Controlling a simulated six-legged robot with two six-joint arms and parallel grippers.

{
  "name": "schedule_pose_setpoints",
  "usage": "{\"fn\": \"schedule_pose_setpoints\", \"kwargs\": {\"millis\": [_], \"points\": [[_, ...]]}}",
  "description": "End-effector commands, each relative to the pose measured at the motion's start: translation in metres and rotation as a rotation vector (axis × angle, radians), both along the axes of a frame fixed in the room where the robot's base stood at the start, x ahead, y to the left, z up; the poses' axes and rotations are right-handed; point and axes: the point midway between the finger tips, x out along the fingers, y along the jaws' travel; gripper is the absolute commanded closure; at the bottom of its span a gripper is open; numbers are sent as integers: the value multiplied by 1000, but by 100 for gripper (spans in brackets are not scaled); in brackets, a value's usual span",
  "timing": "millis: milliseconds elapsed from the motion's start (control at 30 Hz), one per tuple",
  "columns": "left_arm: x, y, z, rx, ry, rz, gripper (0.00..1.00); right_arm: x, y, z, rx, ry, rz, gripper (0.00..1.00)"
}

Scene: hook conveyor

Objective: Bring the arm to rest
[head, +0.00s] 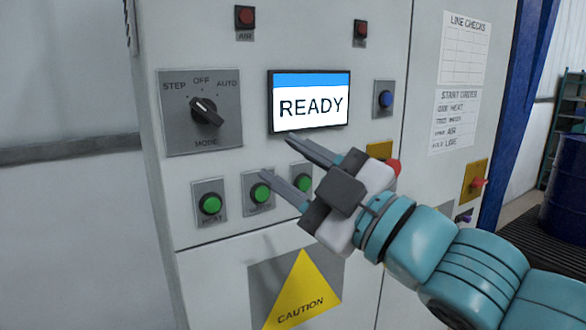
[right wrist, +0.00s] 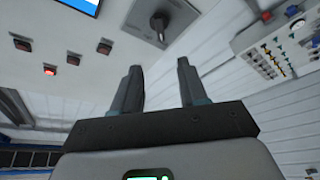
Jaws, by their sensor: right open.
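My right gripper (head: 276,159) is open and empty, its two fingers spread in front of the control cabinet's panel. In the head view it overlaps the area below the READY screen (head: 311,107) and partly covers the row of green buttons (head: 209,204). I cannot tell whether the fingers touch the panel. In the right wrist view the two fingers (right wrist: 159,68) stand apart with nothing between them. The mode knob (head: 206,111) points up and left, between STEP and OFF. My left gripper is not in view.
A blue button (head: 385,99) and a red knob on a yellow plate (head: 473,182) are on the cabinet. A blue barrel (head: 566,200) stands at the far right. The right wrist view shows a lit red lamp (right wrist: 50,70) and another panel (right wrist: 285,45).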

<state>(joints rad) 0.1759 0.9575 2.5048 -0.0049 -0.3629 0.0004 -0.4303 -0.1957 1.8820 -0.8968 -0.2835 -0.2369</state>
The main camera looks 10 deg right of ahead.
Motion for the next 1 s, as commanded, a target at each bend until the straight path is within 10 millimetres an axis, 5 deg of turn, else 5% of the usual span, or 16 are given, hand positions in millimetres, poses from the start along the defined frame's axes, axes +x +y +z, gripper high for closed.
{"fn": "schedule_pose_setpoints", "kwargs": {"millis": [267, 367, 467, 600, 700, 867, 1000], "points": [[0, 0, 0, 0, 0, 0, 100, 3, -4, -2, -1, 4, -10, 57], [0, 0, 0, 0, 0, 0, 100, 25, -9, -25, -18, 57, -38, 57], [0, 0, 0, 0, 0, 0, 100, 64, -9, -80, -55, 173, -64, 57], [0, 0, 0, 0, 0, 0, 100, 109, -10, -191, -81, 407, -86, 57], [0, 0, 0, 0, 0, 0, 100, 124, -14, -275, -69, 591, -102, 57], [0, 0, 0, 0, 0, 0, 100, 116, -22, -410, -2, 910, -140, 57], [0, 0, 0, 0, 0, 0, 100, 79, -29, -522, 93, 1208, -198, 57]]}}
